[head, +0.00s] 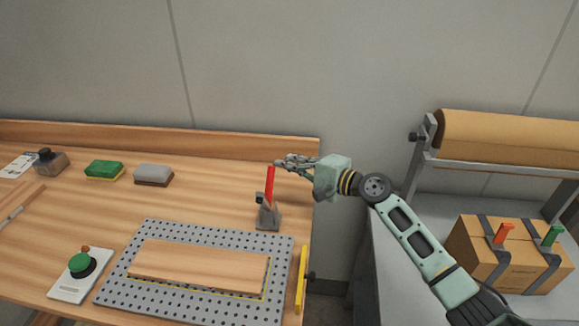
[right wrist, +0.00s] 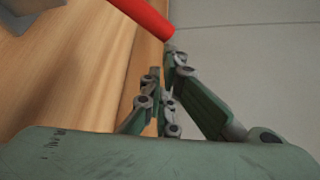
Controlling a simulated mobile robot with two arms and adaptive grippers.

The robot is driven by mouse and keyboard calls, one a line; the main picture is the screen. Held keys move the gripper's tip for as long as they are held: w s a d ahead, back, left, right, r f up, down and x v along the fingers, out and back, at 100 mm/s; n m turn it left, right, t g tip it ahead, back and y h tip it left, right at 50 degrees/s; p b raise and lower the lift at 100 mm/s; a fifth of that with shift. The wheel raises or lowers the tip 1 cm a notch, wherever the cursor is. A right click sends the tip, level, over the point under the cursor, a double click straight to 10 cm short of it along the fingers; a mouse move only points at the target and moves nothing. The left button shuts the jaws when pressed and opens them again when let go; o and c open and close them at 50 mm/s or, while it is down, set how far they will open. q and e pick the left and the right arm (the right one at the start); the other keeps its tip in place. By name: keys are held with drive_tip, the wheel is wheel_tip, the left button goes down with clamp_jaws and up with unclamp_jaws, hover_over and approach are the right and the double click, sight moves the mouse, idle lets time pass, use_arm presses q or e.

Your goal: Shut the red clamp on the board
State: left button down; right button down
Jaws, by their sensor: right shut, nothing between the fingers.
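The red clamp (head: 269,188) stands at the right end of the workbench, behind the perforated board. Its red handle points nearly straight up from a grey base (head: 268,217). The wooden board (head: 197,264) lies flat on the grey perforated plate (head: 196,229). My right gripper (head: 279,163) is shut and empty, at the height of the handle's top and just behind or beside it. In the right wrist view the red handle (right wrist: 143,14) crosses the top, near my right fingers (right wrist: 166,75). I cannot tell whether they touch. My left gripper is not in view.
A green sponge (head: 104,169), a grey brush or block (head: 153,174) and a dark inkpot-like item (head: 47,160) lie further back. A yellow bar (head: 300,280) is at the bench's right edge. Strapped cartons (head: 487,262) stand right.

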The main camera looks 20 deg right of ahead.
drive_tip(key=s+a+r+n+t+y+b, duration=0.1)
drive_tip(key=s+a+r+n+b, duration=0.1)
drive_tip(key=s, duration=0.3)
drive_tip(key=s+a+r+n+t+b, duration=0.1)
drive_tip(key=s+a+r+n+b, duration=0.1)
drive_tip(key=s, duration=0.3)
drive_tip(key=shift+r+n+y+b, duration=0.4)
drive_tip(key=shift+r+n+b, duration=0.15)
drive_tip(key=shift+b, duration=0.35)
drive_tip(key=shift+w+r, duration=0.1)
idle(1.2)
wheel_tip(320, 180, up, 10)
idle(0.3)
